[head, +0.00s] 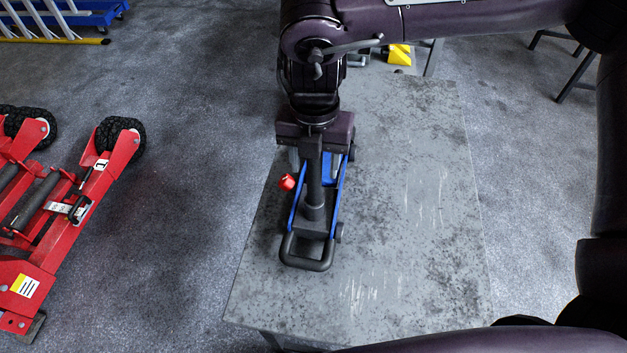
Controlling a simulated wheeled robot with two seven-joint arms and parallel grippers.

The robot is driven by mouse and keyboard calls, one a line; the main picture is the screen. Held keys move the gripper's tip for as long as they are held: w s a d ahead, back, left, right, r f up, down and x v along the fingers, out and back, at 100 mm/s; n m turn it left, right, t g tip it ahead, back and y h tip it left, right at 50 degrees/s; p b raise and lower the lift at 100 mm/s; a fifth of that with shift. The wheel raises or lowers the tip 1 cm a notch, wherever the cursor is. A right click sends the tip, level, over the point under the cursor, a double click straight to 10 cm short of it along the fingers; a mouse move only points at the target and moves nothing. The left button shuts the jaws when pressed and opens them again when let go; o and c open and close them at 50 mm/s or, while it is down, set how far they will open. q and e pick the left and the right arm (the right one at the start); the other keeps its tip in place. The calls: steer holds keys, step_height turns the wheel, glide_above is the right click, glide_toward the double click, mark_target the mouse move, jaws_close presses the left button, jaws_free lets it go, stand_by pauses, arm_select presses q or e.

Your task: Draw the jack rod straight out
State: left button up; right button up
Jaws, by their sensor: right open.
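A small trolley jack with a blue frame (341,187) stands on the grey table (410,190). A black loop handle (307,265) is at its near end. The dark jack rod (314,180) rises from a socket on the jack towards my right gripper (316,163). That gripper points down over the jack, with its grey fingers open on either side of the rod's upper part. The gripper body hides the rod's top and the jack's far end. I cannot tell whether the fingers touch the rod. My left gripper is not in view.
A red knob (287,182) sits at the jack's left side. The table is bare to the right and in front. A red wheeled machine (65,205) stands on the floor at left. A yellow object (399,54) is beyond the table's far edge.

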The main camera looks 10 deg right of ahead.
jaws_close()
steer(key=shift+r+p, duration=2.65)
steer(key=shift+r, duration=0.55)
steer(key=shift+r+p, duration=2)
steer(key=shift+r, duration=0.55)
steer(key=shift+f, duration=0.1)
